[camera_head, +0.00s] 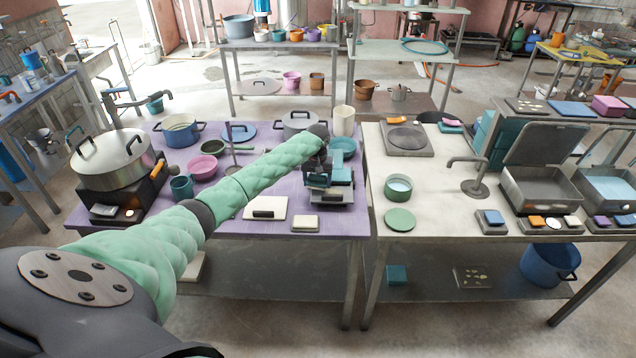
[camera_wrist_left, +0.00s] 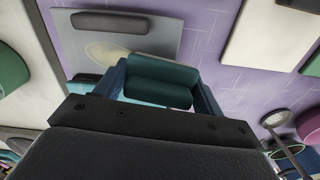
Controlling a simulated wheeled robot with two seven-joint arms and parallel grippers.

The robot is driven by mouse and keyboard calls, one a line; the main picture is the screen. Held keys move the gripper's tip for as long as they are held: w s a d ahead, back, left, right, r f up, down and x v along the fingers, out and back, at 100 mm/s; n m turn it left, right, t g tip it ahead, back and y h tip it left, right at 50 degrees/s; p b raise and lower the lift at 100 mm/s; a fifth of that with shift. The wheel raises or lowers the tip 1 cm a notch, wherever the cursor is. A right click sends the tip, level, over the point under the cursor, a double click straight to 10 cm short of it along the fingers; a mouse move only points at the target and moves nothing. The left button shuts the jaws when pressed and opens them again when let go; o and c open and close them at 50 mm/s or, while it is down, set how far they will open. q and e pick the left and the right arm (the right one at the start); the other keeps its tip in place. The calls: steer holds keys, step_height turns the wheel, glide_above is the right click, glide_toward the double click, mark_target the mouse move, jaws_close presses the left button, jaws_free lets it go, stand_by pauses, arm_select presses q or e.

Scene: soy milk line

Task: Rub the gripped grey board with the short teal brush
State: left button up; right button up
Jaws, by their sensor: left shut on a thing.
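My left gripper (camera_head: 327,177) reaches over the purple table's right part. In the left wrist view its two blue fingers (camera_wrist_left: 160,84) are shut on the short teal brush (camera_wrist_left: 160,80), one finger at each end. The grey board (camera_wrist_left: 150,38) lies on the purple table, with a dark bar along one edge, another dark piece at its lower left, and a pale oval smear on it. The brush overlaps the board's lower right edge in that view; I cannot tell whether they touch. In the head view the board (camera_head: 333,200) is partly hidden by my gripper. My right gripper is out of view.
A white board with a dark handle (camera_head: 265,208) and a cream block (camera_head: 306,223) lie left of the grey board. A lidded pot (camera_head: 299,123) and a teal bowl (camera_head: 343,146) stand behind. A cream table (camera_head: 440,215) with a green disc (camera_head: 400,219) adjoins on the right.

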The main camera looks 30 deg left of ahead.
arm_select(q)
steer(key=shift+w+d+r, duration=0.1)
steer(key=shift+r, duration=2.6)
steer(key=shift+r, duration=0.1)
steer(key=shift+r, duration=1.4)
steer(key=shift+f, duration=0.1)
steer(key=shift+f+g+h, duration=0.35)
steer(key=shift+f, duration=0.6)
steer(key=shift+f+g+h, duration=0.35)
steer(key=shift+f, duration=0.55)
steer(key=shift+f, duration=0.2)
steer(key=shift+f+b, duration=0.55)
steer(key=shift+f, duration=1.75)
steer(key=shift+f, duration=0.15)
